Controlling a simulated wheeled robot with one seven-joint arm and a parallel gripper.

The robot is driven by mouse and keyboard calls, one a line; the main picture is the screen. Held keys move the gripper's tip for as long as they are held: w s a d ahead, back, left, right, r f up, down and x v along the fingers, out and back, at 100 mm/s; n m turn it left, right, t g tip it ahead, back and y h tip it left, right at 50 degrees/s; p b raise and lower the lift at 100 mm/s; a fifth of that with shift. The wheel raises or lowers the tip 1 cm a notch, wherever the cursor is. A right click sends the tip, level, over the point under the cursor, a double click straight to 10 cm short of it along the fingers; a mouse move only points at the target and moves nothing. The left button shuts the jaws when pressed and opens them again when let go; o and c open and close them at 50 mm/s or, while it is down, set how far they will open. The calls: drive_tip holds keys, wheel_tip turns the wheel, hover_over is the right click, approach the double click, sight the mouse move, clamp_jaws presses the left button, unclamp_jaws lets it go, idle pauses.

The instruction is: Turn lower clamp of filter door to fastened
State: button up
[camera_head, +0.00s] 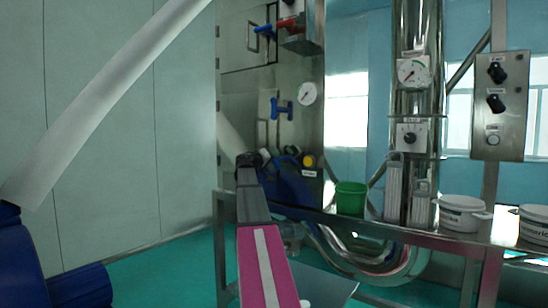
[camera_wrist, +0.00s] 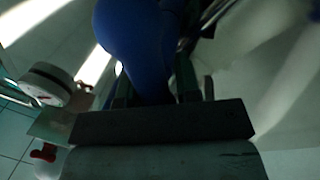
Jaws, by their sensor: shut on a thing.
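In the wrist view my gripper (camera_wrist: 154,90) has its two dark fingers on either side of a large, dark blue rounded handle (camera_wrist: 140,45), which I take for the lower clamp. The gripper is shut on it, and the contact itself is in deep shadow. In the head view the steel cabinet has a square panel (camera_head: 240,45), likely the filter door, with a blue handle (camera_head: 265,31) at its upper right. Another blue handle (camera_head: 281,109) sits lower on the cabinet. I cannot make out the fingers in the head view, nor which handle is held.
A round gauge (camera_head: 307,94) is on the cabinet. A red handle (camera_head: 290,23) is at its top. A green cup (camera_head: 350,198) and white tubs (camera_head: 462,212) stand on the bench to the right. The wrist view shows a white round dial (camera_wrist: 48,84) and a red knob (camera_wrist: 45,153).

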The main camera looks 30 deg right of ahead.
drive_tip(key=shift+w+a+f+n+t, duration=0.1)
drive_tip(key=shift+f+n+t, duration=0.3)
drive_tip(key=shift+n, duration=1.45)
drive_tip(key=shift+w+f+n+t, duration=0.1)
drive_tip(key=shift+n+t, duration=0.5)
drive_tip(key=shift+n, duration=1.3)
drive_tip(key=shift+w+a+f+n+t, duration=0.15)
drive_tip(key=shift+n+t, duration=0.35)
drive_tip(key=shift+n, duration=1.35)
drive_tip(key=shift+d, duration=0.1)
drive_tip(key=o, duration=0.8)
drive_tip(key=shift+f, duration=0.1)
drive_tip(key=v, duration=1)
drive_tip(key=shift+s+a, duration=0.15)
drive_tip(key=shift+a, duration=0.2)
